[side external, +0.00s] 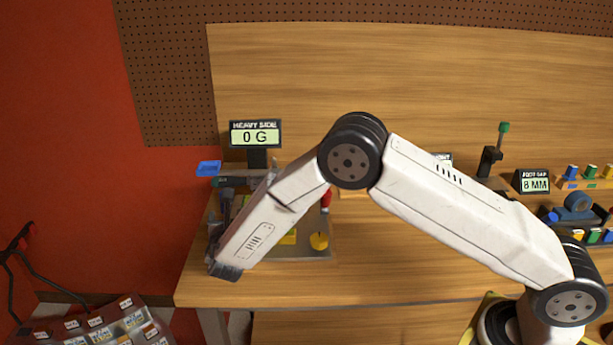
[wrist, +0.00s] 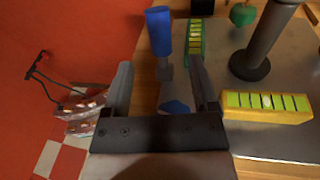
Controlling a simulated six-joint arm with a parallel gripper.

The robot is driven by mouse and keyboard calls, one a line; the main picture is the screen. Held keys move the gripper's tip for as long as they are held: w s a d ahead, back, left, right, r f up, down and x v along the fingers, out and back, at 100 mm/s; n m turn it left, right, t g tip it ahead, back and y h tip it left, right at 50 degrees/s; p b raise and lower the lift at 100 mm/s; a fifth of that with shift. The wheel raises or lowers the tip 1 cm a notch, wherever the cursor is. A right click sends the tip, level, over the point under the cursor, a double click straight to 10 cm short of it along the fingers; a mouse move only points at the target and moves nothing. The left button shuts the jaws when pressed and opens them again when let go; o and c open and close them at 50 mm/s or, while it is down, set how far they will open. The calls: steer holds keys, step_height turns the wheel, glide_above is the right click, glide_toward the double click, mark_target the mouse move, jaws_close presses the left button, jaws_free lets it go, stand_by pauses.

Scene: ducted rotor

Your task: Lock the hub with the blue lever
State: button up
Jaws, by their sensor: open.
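The blue lever (wrist: 158,32) shows in the wrist view as an upright blue grip on a short grey stem. My gripper (wrist: 161,63) is open, with one finger on each side of the stem in the picture. I cannot tell the depth between fingers and lever; neither finger visibly touches it. A second blue piece (wrist: 175,106) shows lower between the fingers. A flat blue part (side external: 209,168) shows left of the display in the side view; I cannot tell if it is the lever. I cannot make out the hub for certain.
A display (side external: 255,134) reads "HEAVY SIDE 0 G". The bench's left edge is close; the floor lies beyond.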

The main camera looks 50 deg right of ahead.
steer(key=shift+d, duration=0.15)
steer(key=shift+w+d+r+n+t+y, duration=0.1)
steer(key=shift+d+r+n+t+y, duration=0.25)
steer(key=shift+d+t, duration=0.3)
steer(key=shift+d+n+t+y, duration=0.45)
steer(key=shift+n+t+y, duration=0.15)
steer(key=shift+y, duration=0.25)
steer(key=shift+s+d+n+t+y, duration=0.2)
steer(key=shift+s+n+t+y, duration=0.25)
steer(key=shift+y, duration=0.35)
steer(key=shift+s+f+n+t+y, duration=0.15)
steer(key=shift+n+t+y, duration=0.15)
steer(key=shift+y, duration=0.4)
steer(key=shift+w, duration=0.2)
steer(key=shift+x, duration=3.75)
